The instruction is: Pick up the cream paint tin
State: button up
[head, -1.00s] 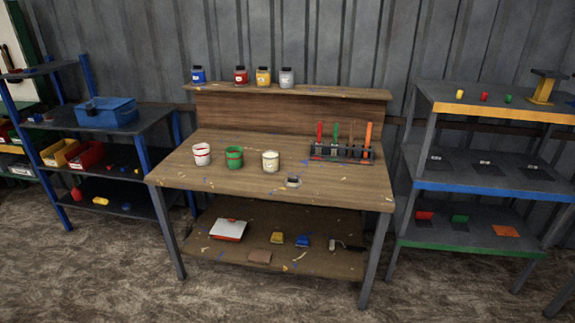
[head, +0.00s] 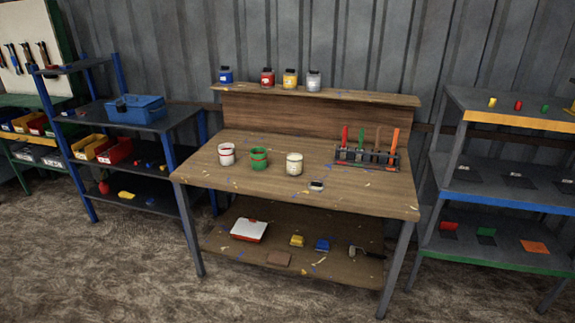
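The cream paint tin (head: 294,165) stands upright on the wooden workbench (head: 340,195), near the middle of its top. To its left stand a green tin (head: 259,160) and a white tin with a red rim (head: 227,155). A small grey and white object (head: 317,185) lies to its right, towards the front edge. My gripper does not show in the head view.
A rack of colored-handled tools (head: 366,156) stands at the bench's back right. Several jars (head: 290,79) line the raised shelf. Shelving (head: 490,225) stands on the right and blue-posted shelving (head: 130,120) on the left. Floor in front is clear.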

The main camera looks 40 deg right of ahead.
aim_at(295, 165)
jog(key=i, duration=0.85)
jog(key=z, duration=0.05)
